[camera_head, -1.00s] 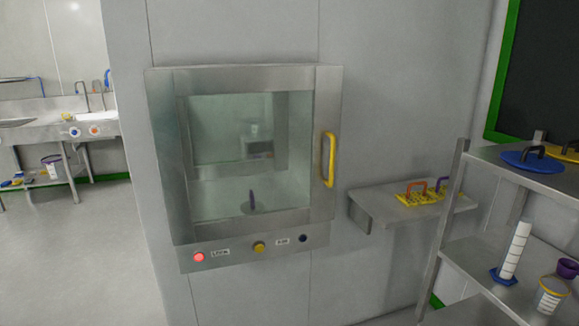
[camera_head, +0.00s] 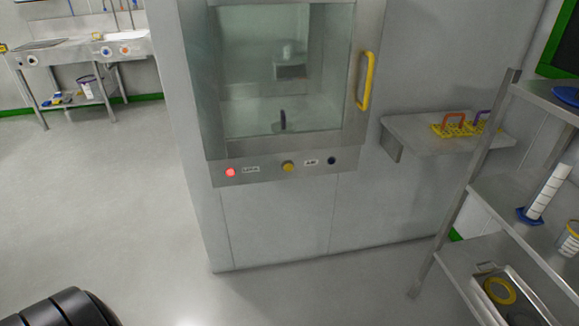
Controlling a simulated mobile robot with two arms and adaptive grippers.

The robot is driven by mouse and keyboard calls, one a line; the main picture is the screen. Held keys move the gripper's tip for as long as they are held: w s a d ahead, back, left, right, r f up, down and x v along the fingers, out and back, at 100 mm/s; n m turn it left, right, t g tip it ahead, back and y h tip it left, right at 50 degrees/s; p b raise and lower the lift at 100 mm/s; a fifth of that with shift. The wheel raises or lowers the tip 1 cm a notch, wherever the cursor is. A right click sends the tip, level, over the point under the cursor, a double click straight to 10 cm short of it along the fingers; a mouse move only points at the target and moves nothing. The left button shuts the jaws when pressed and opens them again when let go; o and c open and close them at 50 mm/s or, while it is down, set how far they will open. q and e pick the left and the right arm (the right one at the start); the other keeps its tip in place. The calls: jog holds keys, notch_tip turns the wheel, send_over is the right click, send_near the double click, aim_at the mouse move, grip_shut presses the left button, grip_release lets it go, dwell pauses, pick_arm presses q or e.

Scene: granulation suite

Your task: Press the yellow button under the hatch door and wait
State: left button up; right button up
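The yellow button (camera_head: 289,166) is on the metal strip below the hatch door (camera_head: 282,68), between the "LOCK" and "AIR" labels. The hatch door is shut, with a glass pane and a yellow handle (camera_head: 366,80) on its right side. A red light (camera_head: 230,172) glows at the left of the strip. A dark round button or light (camera_head: 332,160) is at the right. A small dark upright object (camera_head: 283,120) shows through the glass. Neither gripper is in view. Only a black ribbed part of mine shows at the bottom left.
A wall shelf (camera_head: 415,137) at right holds a yellow rack (camera_head: 455,129) with handled items. A metal shelving unit (camera_head: 492,180) stands at the right edge. A sink bench (camera_head: 80,52) is at the back left. The floor before the hatch is clear.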

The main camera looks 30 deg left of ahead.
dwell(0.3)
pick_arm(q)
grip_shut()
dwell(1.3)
